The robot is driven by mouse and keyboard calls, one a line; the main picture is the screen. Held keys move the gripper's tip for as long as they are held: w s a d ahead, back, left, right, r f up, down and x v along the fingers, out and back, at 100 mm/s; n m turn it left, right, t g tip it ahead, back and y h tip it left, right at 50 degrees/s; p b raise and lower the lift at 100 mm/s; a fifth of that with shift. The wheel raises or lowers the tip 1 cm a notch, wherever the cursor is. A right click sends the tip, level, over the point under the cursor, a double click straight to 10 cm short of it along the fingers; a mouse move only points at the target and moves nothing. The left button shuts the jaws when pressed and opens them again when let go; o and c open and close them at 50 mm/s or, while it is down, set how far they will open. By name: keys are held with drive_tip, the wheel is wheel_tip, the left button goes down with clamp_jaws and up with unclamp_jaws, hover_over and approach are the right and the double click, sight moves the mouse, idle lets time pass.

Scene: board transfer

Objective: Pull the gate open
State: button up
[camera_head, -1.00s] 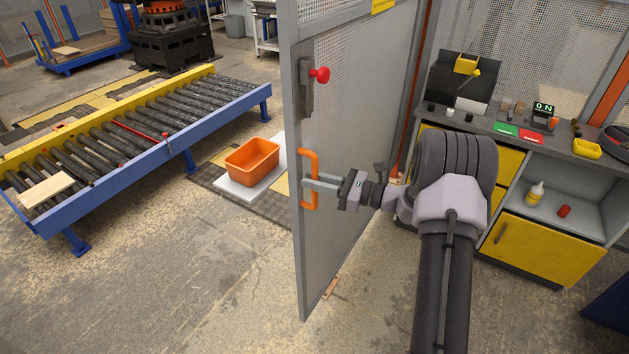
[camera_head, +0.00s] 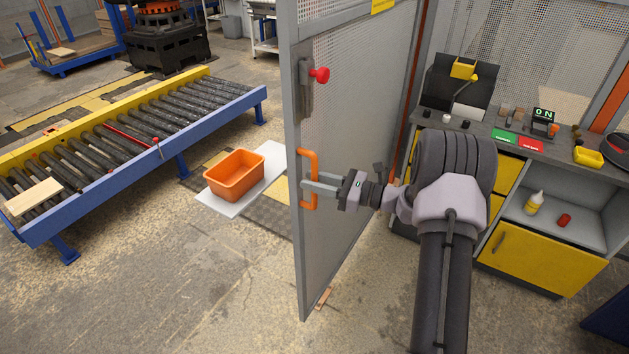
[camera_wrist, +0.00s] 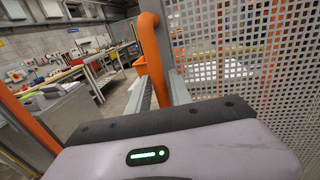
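The gate (camera_head: 345,110) is a grey-framed mesh panel, standing swung open and seen at a steep angle. An orange D-shaped handle (camera_head: 313,157) is on its near edge and also shows in the wrist view (camera_wrist: 154,55). A latch plate with a red knob (camera_head: 320,75) sits above the handle. My gripper (camera_head: 312,186) is at the handle, coming from the right. In the wrist view its two fingers (camera_wrist: 158,90) lie on either side of the orange bar, close against it. The exact contact is partly hidden.
A roller conveyor (camera_head: 110,143) with a blue and yellow frame stands at left. An orange tote (camera_head: 234,176) sits on a pale board behind the gate. A workbench with yellow doors (camera_head: 541,255) stands at right. The floor in front of the gate is clear.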

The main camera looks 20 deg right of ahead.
drive_tip(key=shift+o, duration=0.7)
drive_tip(key=shift+s+d, duration=0.15)
drive_tip(key=shift+d, duration=0.1)
drive_tip(key=p+v, duration=0.3)
drive_tip(key=v, duration=1.4)
drive_tip(key=shift+a, duration=0.15)
